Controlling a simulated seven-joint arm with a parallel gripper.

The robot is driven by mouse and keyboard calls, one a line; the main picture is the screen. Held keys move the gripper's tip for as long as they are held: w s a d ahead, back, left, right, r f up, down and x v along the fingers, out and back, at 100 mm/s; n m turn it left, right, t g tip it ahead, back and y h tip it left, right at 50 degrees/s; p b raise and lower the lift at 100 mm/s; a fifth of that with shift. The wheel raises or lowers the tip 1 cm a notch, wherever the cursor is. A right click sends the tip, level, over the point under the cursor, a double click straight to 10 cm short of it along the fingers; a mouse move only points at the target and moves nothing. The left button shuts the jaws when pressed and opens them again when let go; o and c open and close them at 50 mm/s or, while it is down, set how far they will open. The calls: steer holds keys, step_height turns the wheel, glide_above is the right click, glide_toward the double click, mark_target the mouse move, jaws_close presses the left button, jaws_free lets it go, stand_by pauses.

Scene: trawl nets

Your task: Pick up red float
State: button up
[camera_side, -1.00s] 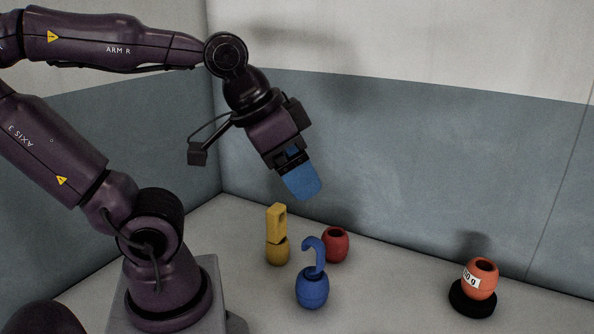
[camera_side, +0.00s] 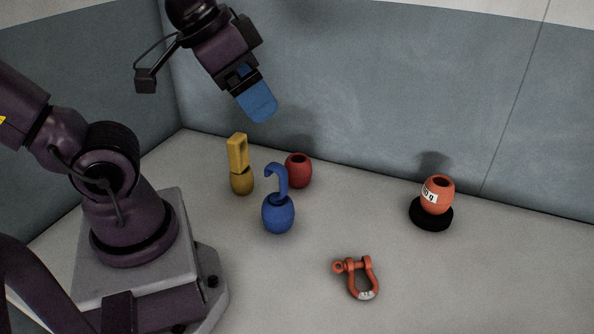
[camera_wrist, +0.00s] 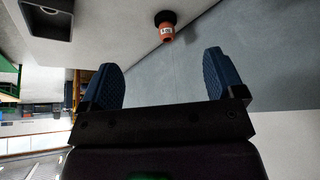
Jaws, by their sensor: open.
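A dark red float (camera_side: 298,174), barrel-shaped with a hole in its top, stands on the grey table near the back wall in the side view. My gripper (camera_side: 263,112) has blue fingers and hangs in the air above the floats, tilted downward. It is apart from all of them. In the wrist view its two blue fingers (camera_wrist: 161,72) are spread wide with nothing between them. The dark red float is not recognizable in the wrist view.
A blue float (camera_side: 278,214) with a hook stands in front of the red one; a yellow float (camera_side: 241,181) with a looped top stands left. An orange labelled float (camera_side: 440,191) sits on a black disc (camera_side: 432,223). An orange shackle (camera_side: 361,279) lies in front. A grey tray (camera_wrist: 64,28) shows in the wrist view.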

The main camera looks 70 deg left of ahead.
steer(key=shift+o, duration=0.7)
steer(key=w+a+f+m+g+y, duration=0.3)
steer(key=w+a+f+g, duration=0.15)
steer(key=w, duration=0.35)
steer(key=w+a+f+m+g+y, duration=0.3)
steer(key=w+f+g, duration=0.2)
steer(key=w, duration=0.4)
steer(key=w+a+f+m+g+y, duration=0.25)
steer(key=w+f+m+y, duration=0.2)
steer(key=f, duration=0.65)
steer(key=m+y, duration=0.4)
steer(key=y, duration=0.2)
glide_toward(299, 166)
steer(key=shift+w+d+f, duration=0.15)
steer(key=shift+w+f, duration=0.85)
steer(key=shift+w, duration=0.2)
steer(key=shift+s+a+f, duration=0.1)
steer(key=shift+a, duration=0.1)
steer(key=x, duration=1.2)
steer(key=shift+s+a, duration=0.2)
steer(key=shift+s, duration=0.1)
steer(key=c, duration=0.9)
